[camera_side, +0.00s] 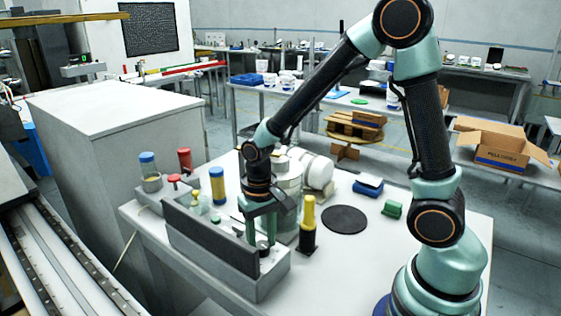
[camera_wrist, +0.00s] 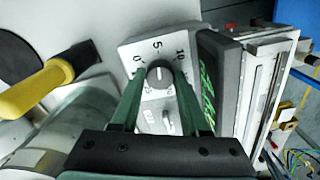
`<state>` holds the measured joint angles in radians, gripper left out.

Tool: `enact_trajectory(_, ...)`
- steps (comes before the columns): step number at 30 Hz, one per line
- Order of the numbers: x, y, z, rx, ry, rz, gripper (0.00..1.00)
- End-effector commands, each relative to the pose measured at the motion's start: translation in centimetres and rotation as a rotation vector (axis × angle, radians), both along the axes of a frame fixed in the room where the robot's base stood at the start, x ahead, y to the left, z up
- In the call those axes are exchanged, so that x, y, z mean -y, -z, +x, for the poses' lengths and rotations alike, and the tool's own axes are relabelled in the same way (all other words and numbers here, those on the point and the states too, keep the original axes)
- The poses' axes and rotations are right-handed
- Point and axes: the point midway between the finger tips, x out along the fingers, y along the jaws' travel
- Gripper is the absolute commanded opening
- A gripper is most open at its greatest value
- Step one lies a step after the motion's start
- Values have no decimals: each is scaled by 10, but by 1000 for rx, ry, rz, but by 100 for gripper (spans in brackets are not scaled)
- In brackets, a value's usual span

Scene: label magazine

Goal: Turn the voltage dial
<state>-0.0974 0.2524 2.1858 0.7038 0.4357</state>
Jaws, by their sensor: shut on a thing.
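The voltage dial (camera_wrist: 160,75) is a dark round knob with a light pointer mark, on a pale panel (camera_wrist: 130,47) numbered 0, 5 and 10. The pointer faces roughly toward the 5. My gripper (camera_wrist: 160,80) is shut on the dial, one green finger on each side. In the side view my gripper (camera_side: 262,238) points down at the right end of the grey box (camera_side: 262,286), where the dial (camera_side: 264,245) is partly hidden between the fingers.
A small switch lever (camera_wrist: 167,122) sits below the dial. A dark display (camera_wrist: 215,85) with green marks is beside the panel. A yellow-handled tool (camera_side: 308,222) stands close to the right of my gripper. Bottles with blue and red caps (camera_side: 148,172) stand at the left. A black disc (camera_side: 345,219) lies on the table.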

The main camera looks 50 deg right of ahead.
Motion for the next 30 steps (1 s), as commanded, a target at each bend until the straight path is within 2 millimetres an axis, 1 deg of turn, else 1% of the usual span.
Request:
enact_trajectory(14,0,-2,1,1,16,1,0)
enact_trajectory(15,0,-2,1,1,16,1,49)
enact_trajectory(17,0,-2,1,2,16,0,72)
enact_trajectory(18,0,-1,1,2,16,0,74)
enact_trajectory(26,0,-1,0,1,15,0,74)
enact_trajectory(30,0,-7,1,4,15,1,74)
